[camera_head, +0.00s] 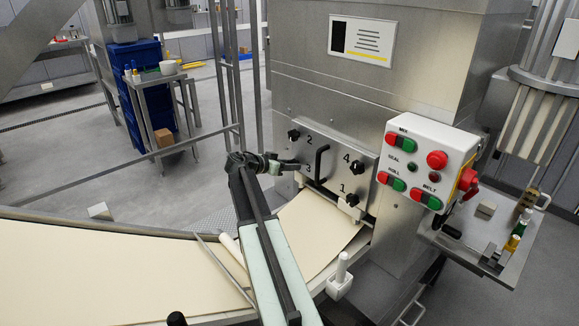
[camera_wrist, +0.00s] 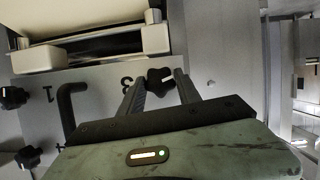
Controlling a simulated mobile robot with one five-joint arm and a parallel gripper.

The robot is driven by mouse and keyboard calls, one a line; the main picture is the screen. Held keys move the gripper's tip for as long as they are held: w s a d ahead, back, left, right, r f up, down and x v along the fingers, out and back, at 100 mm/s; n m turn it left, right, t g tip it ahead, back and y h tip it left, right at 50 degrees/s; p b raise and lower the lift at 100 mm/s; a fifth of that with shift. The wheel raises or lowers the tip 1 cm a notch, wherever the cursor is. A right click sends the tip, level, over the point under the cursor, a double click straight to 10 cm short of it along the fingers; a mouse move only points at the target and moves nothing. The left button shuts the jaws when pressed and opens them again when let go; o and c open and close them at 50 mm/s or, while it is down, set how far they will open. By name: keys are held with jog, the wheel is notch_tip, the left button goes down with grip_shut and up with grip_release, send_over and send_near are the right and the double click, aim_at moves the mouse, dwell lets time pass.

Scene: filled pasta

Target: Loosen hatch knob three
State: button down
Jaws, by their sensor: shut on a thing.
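The grey hatch plate (camera_head: 335,150) on the steel machine carries black knobs numbered 1 to 4 and a black bar handle (camera_head: 321,162). Hatch knob three (camera_wrist: 160,82) is a black lobed knob with a white mark, beside the printed 3 in the wrist view. My gripper (camera_head: 296,165) reaches the plate's lower left in the head view and hides that knob there. In the wrist view my gripper's fingers (camera_wrist: 161,78) stand on both sides of knob three and are shut on it. The hatch looks closed against the machine.
Knob 2 (camera_head: 294,135), knob 4 (camera_head: 357,167) and knob 1 (camera_head: 352,199) sit close by. A white control box (camera_head: 425,165) with red and green buttons is to the right. A dough sheet (camera_head: 100,265) on the belt runs below my arm.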

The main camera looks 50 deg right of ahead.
jog(key=shift+w+f+n+g+h+b, duration=0.15)
jog(key=shift+n+g+h+b, duration=0.1)
jog(key=shift+n+g+b, duration=1.4)
jog(key=shift+w+f+n+g+h+b, duration=0.2)
jog(key=shift+n+g+b, duration=0.65)
jog(key=shift+n, duration=1.5)
jog(key=shift+s+r, duration=0.1)
jog(key=shift+r, duration=0.05)
jog(key=c, duration=0.9)
grip_release()
jog(key=shift+o, duration=0.2)
jog(key=p+v, duration=0.1)
jog(key=v, duration=0.7)
